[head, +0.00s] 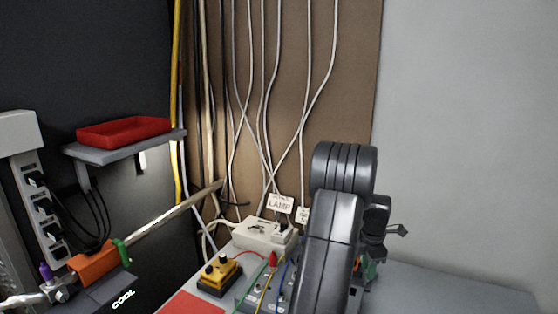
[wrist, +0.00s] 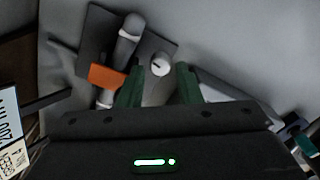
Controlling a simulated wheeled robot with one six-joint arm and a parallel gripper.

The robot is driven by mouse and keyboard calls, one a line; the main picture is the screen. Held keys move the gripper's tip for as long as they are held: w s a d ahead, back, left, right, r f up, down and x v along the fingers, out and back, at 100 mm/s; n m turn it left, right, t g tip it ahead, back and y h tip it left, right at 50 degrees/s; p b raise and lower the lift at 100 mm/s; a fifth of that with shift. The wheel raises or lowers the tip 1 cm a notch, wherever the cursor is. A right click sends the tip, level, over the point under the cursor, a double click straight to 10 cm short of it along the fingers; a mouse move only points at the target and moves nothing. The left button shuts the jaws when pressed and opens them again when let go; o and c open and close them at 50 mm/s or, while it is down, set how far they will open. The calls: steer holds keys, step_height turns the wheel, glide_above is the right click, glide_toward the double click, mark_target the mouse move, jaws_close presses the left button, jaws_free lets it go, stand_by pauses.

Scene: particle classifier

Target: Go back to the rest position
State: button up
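My gripper (wrist: 158,76) shows in the wrist view as two green fingers held apart. A pale round knob (wrist: 160,64) and a grey plate (wrist: 100,30) appear beyond the fingers. I see nothing held between them. In the head view my dark arm stands at the right of centre over the grey worktop (head: 440,285). It hides most of my gripper there; only a bit of green shows behind it.
A white box (head: 262,235) with a LAMP tag (head: 280,204), a yellow box (head: 219,275) and coloured leads crowd the worktop beside my arm. A red tray (head: 124,131) sits on a wall shelf (head: 100,155). Cables hang behind. The worktop's right side looks clear.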

step_height(320, 180, down, 2)
steer(key=shift+f, duration=0.1)
steer(key=shift+m, duration=0.4)
steer(key=m, duration=0.3)
steer(key=shift+m, duration=0.4)
steer(key=m, duration=0.4)
steer(key=shift+m, duration=0.3)
steer(key=m, duration=0.6)
steer(key=shift+p, duration=0.3)
steer(key=m, duration=0.5)
steer(key=shift+m, duration=0.3)
